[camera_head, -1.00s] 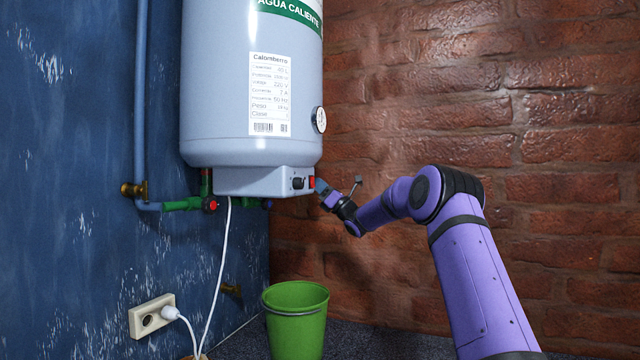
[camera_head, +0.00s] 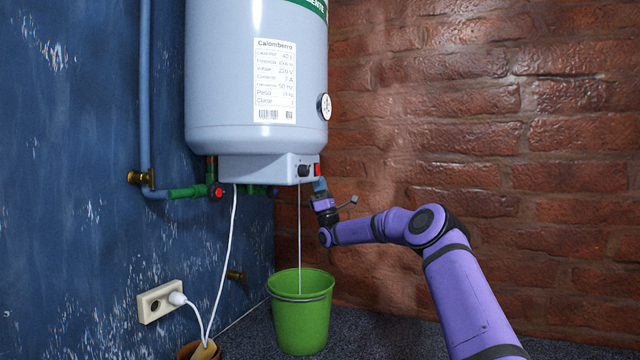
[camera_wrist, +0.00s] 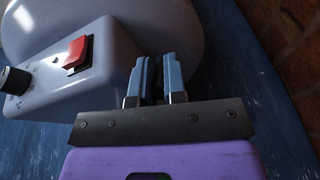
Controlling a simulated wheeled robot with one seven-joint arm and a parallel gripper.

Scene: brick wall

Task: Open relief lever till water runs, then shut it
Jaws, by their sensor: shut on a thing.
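The white water heater (camera_head: 220,100) hangs on the wall, with a control box (camera_head: 255,168) at its underside. A thin stream of water (camera_head: 299,235) falls from beneath the box into the green bucket (camera_head: 300,328) on the floor. My gripper (camera_head: 320,186) is at the box's right lower corner, fingers pointing up. In the wrist view my gripper (camera_wrist: 157,68) has its two blue-grey fingers close together beside the box with the red switch (camera_wrist: 76,55). It is shut on the relief lever, which the fingers almost wholly hide.
A red valve knob (camera_head: 216,192) sits on the green pipe at left. A white power cord (camera_head: 226,250) hangs from the heater near a socket (camera_head: 160,301) with a plug. The brick wall (camera_head: 500,120) stands close behind my arm. A brown pot (camera_head: 198,350) is at the bottom.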

